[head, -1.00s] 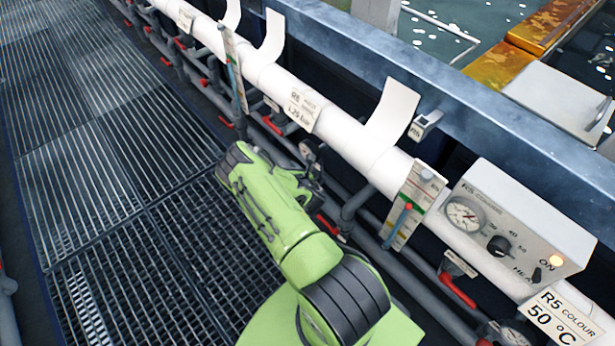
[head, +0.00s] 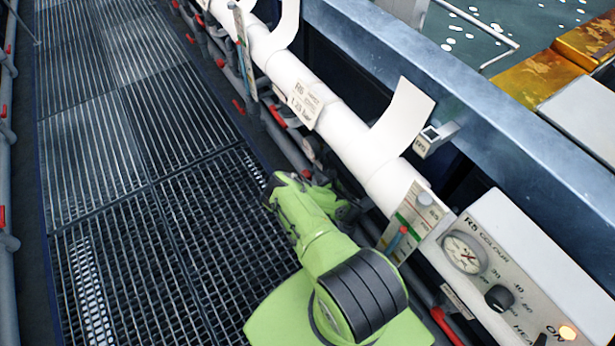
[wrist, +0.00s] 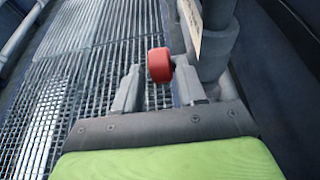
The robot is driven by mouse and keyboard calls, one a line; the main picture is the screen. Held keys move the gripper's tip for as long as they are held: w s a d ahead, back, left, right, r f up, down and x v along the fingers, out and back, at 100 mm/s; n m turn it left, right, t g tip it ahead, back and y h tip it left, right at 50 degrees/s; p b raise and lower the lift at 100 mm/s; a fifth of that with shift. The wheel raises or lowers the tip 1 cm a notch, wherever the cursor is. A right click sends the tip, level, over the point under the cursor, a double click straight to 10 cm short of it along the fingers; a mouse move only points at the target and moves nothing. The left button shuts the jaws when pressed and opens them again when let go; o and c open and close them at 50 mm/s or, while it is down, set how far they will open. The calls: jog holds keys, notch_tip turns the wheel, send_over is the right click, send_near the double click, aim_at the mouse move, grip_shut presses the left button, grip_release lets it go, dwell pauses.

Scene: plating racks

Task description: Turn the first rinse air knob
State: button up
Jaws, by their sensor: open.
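A red knob (wrist: 158,65) with a dark side shows in the wrist view. It appears between and just beyond the tips of my gripper (wrist: 158,88). The two grey fingers stand apart, one on each side of it, and I see no contact. A tan tag (wrist: 192,28) hangs right of the knob; its writing is unreadable, so I cannot confirm which knob this is. In the head view my green arm reaches toward the pipes beside the walkway, and its own links hide the fingers and this knob.
A grey vertical pipe (wrist: 216,40) stands close right of the knob. The white pipe (head: 345,138) runs along the tank edge, with a gauge strip (head: 408,224) near my arm. The R5 control box (head: 515,275) is at right. Grating (head: 110,180) lies clear at left.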

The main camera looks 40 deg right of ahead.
aim_at(309, 179)
jog(key=b+x, duration=0.1)
jog(key=x, duration=0.4)
jog(key=shift+b, duration=0.35)
jog(key=shift+c, duration=0.4)
jog(key=c, duration=0.6)
jog(key=shift+s+f+t+b, duration=0.15)
jog(key=shift+f+t+b, duration=0.1)
jog(key=shift+t+b, duration=0.55)
jog(key=t, duration=0.3)
jog(key=shift+s+r, duration=0.1)
jog(key=shift+r, duration=0.05)
jog(key=o, duration=0.7)
